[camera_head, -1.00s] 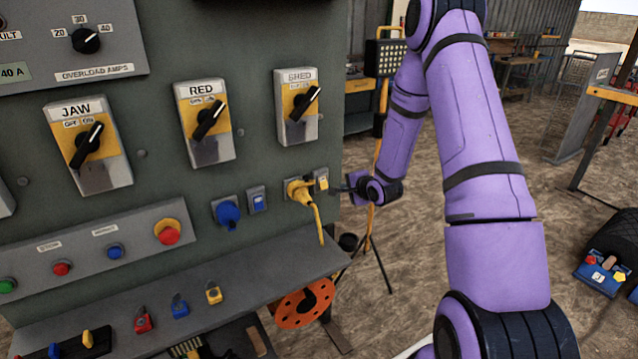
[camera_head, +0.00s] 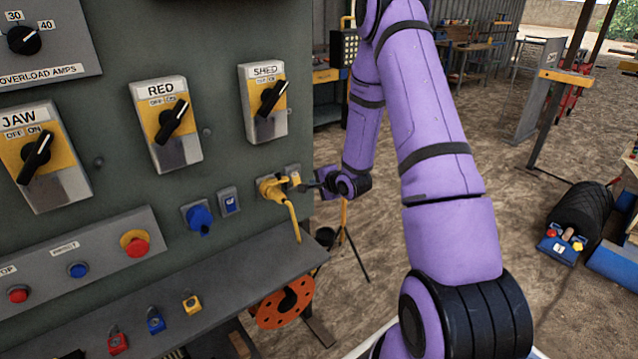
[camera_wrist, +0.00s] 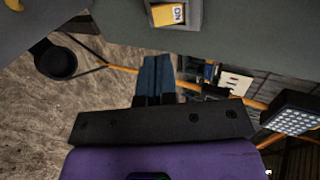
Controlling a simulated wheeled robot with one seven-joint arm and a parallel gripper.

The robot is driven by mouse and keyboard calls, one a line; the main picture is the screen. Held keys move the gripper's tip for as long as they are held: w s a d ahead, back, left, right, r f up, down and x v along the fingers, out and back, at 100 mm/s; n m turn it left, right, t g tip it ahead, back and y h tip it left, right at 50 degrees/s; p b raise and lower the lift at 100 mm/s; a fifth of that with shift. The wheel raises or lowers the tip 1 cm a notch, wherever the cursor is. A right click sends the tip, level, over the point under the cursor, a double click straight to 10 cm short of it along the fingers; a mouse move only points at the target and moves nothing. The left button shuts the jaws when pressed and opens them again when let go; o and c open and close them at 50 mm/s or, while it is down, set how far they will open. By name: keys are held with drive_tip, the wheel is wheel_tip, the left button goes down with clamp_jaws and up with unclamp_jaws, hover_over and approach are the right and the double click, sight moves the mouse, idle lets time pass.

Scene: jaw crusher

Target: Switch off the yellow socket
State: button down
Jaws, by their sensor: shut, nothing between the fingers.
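The yellow socket (camera_head: 268,189) is on the green panel's right side, with a yellow plug and cable in it. Its small switch (camera_head: 295,178) sits just to its right, near the panel edge. In the wrist view the yellow switch rocker (camera_wrist: 168,14) shows the letters "ON" in a grey frame at the top. My gripper (camera_head: 308,186) is just right of the switch in the head view. In the wrist view its fingers (camera_wrist: 156,62) are together and empty, pointing up toward the switch with a visible gap; contact is not seen.
A blue socket (camera_head: 198,217) with its own switch (camera_head: 229,201) is left of the yellow one. A grey shelf (camera_head: 230,262) juts out below, with padlocks (camera_head: 192,304) near it. An orange reel (camera_head: 285,303) is under the shelf. A work lamp (camera_wrist: 292,112) on a stand is behind.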

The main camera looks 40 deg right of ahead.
sight(296, 177)
drive_tip(key=x, duration=1)
drive_tip(key=shift+w+f+t, duration=0.1)
drive_tip(key=shift+f+t, duration=0.05)
drive_tip(key=shift+t, duration=0.15)
drive_tip(key=shift+r, duration=0.2)
drive_tip(key=shift+w+r, duration=0.15)
drive_tip(key=shift+r, duration=0.55)
